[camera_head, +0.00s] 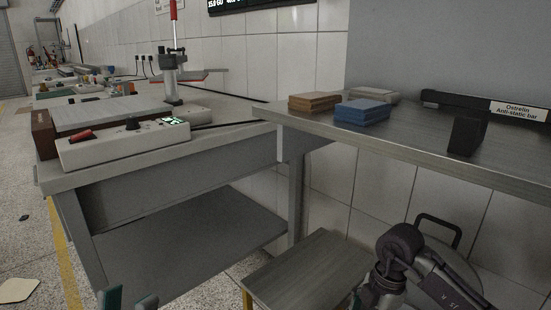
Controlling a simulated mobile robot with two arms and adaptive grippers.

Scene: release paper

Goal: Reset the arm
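Only the tips of my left gripper (128,299) show, at the bottom edge left of centre. Its two teal-and-grey fingertips stand apart with floor visible between them, and nothing is held there. The tips are in front of the grey workbench (190,170) in the picture, below its top. Links of my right arm, dark and grey, show at the lower right, below the metal table (400,140). The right gripper's fingers are not visible.
The workbench carries a white control box (120,147) with a red switch, and a stand with a red handle (173,50). The metal table holds brown (314,101) and blue (362,112) stacks and a black anti-static bar (465,101). A low wooden surface (310,270) stands below.

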